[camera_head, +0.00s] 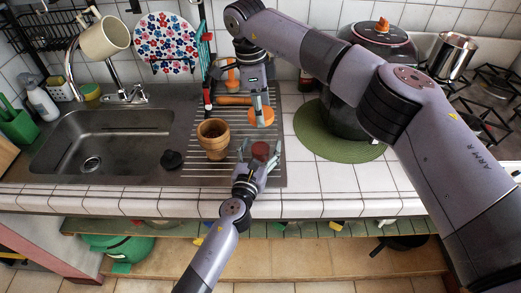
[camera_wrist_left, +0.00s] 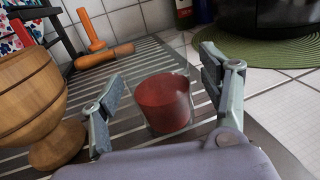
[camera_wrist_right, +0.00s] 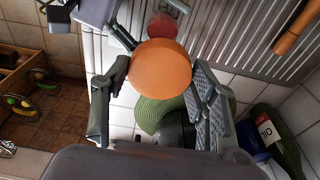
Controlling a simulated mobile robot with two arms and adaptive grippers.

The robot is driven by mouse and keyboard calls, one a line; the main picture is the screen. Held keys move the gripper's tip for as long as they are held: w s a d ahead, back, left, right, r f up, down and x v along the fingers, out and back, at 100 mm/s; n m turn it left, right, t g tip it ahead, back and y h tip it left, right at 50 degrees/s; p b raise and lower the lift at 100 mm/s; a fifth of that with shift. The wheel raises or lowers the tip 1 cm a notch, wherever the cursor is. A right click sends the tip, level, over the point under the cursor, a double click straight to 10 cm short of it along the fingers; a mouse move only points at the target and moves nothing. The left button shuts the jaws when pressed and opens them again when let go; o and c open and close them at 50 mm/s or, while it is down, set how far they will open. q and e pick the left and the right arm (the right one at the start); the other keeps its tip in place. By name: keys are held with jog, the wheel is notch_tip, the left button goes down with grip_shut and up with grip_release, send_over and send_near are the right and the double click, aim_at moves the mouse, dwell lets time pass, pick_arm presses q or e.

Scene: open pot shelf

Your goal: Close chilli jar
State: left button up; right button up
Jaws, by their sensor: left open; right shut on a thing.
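The chilli jar (camera_head: 260,150), small, glassy and full of red, stands upright and uncovered on the ribbed metal drainboard. It also shows in the left wrist view (camera_wrist_left: 166,103) and beyond the lid in the right wrist view (camera_wrist_right: 163,24). My left gripper (camera_head: 259,161) is open, its fingers on either side of the jar, with visible gaps in the left wrist view (camera_wrist_left: 160,95). A round orange lid (camera_head: 262,117) is in my right gripper (camera_head: 259,102). The lid also shows in the right wrist view (camera_wrist_right: 160,67), with a finger on each side.
A wooden mortar (camera_head: 215,142) stands left of the jar. Orange-handled wooden tools (camera_head: 233,100) lie behind. The sink (camera_head: 100,140) is at left. A large pot (camera_head: 345,115) on a green mat (camera_head: 310,125) is at right. The tiled front edge is near.

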pick_arm(q)
grip_shut()
dwell(0.9)
